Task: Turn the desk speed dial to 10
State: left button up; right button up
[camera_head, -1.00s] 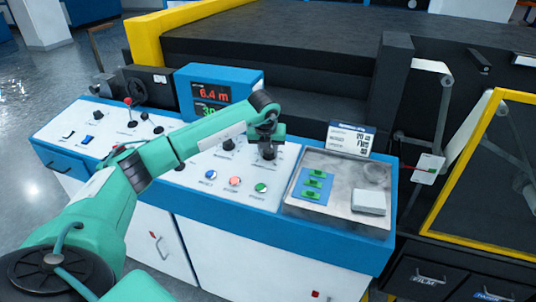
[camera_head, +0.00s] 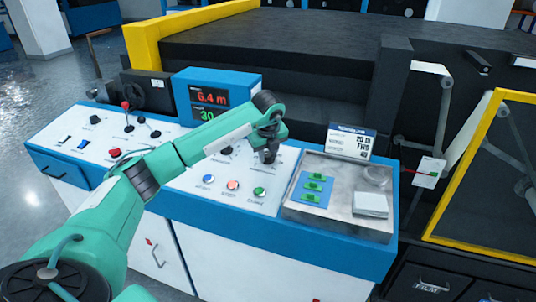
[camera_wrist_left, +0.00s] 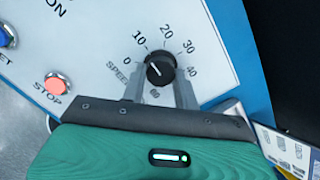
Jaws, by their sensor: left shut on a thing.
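The desk speed dial (camera_wrist_left: 160,69) is a black ribbed knob with a white pointer line, inside a printed scale from 0 to 40. Its pointer is toward the left, low-number side of the scale; the exact reading is hard to tell. My left gripper (camera_wrist_left: 159,88) is shut on the dial, one grey finger on each side. In the head view the left gripper (camera_head: 268,154) reaches down onto the white desk panel (camera_head: 180,188) and hides the dial. My right gripper is not in view.
A red stop button (camera_wrist_left: 57,84) and a blue button (camera_wrist_left: 4,37) sit beside the dial. A blue display box (camera_head: 217,84) shows 6.4 m and a green number. A metal tray (camera_head: 340,222) with green pieces and a white block (camera_head: 370,203) lies right of the gripper.

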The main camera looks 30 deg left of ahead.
aim_at(268, 154)
pick_arm(q)
jog(key=o, duration=1)
jog(key=shift+r, duration=0.25)
jog(key=b+v, duration=0.1)
jog(key=v, duration=0.3)
jog(key=shift+r, duration=0.15)
jog(key=b+v, duration=0.1)
jog(key=v, duration=0.8)
jog(key=shift+d, duration=0.1)
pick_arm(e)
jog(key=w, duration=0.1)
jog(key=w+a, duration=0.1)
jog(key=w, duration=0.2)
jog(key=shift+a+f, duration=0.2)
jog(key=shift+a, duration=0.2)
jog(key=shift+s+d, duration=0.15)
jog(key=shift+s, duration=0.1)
